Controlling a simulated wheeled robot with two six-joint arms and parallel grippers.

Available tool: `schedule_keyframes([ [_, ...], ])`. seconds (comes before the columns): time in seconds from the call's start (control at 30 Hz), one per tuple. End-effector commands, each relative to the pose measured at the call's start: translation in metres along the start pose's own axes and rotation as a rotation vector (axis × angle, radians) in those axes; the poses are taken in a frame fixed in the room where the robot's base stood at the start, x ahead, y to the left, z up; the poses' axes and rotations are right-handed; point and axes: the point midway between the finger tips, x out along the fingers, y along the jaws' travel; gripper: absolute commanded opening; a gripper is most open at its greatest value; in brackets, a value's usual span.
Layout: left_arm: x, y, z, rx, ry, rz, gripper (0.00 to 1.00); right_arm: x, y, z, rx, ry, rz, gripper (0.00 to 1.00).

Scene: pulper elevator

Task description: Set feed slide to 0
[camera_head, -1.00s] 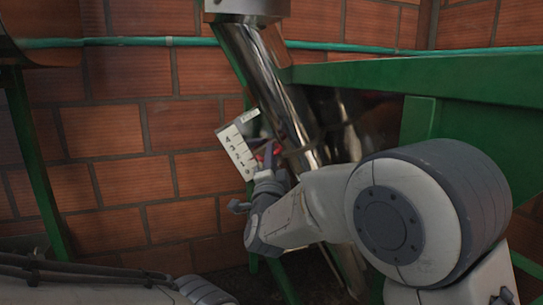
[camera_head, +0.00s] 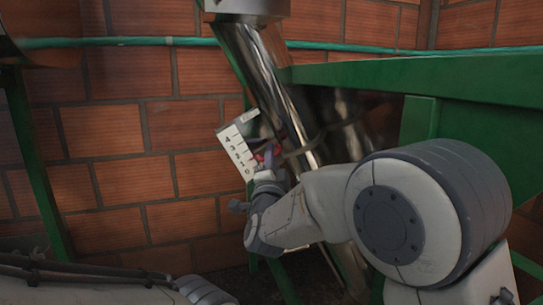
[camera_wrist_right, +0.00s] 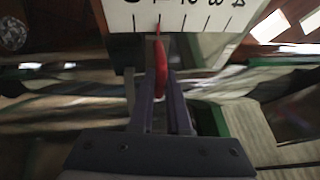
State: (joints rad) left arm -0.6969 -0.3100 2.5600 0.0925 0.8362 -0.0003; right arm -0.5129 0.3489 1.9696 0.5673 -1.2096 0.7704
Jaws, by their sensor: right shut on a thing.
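The feed slide's scale plate (camera_head: 236,152) is a white tilted strip with black numerals 0 to 4, the 0 at its lower end. It is fixed beside a slanted shiny metal pipe (camera_head: 283,95). A red pointer (camera_head: 268,156) stands by the plate's lower half. My right gripper (camera_head: 268,163) is shut on the red pointer, which also shows between its fingers in the right wrist view (camera_wrist_right: 160,70). There the pointer's thin tip lies near the second tick from the zero end; the numerals are partly cut off. My left gripper is not in view.
A green steel frame (camera_head: 420,75) stands to the right, close above my right arm. A brick wall (camera_head: 110,130) with a green pipe (camera_head: 120,42) runs behind. A green post (camera_head: 38,160) stands at left. Space in front of the wall left of the plate looks clear.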

Motion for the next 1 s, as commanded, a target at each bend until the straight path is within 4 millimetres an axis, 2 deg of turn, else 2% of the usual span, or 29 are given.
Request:
schedule_keyframes([
  [0.27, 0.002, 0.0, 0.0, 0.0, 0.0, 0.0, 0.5, -0.001, 0.001, 0.0, 0.001, 0.001, -0.003, 0.0],
  [0.6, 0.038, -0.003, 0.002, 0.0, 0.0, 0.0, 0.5, -0.007, 0.038, -0.002, 0.0, 0.002, 0.0, 0.0],
  [0.93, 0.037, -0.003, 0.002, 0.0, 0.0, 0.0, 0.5, -0.006, 0.042, -0.003, -0.002, 0.0, 0.008, 0.0],
  [1.0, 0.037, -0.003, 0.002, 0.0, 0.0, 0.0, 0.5, -0.007, 0.042, -0.003, -0.002, 0.0, 0.009, 0.34],
])
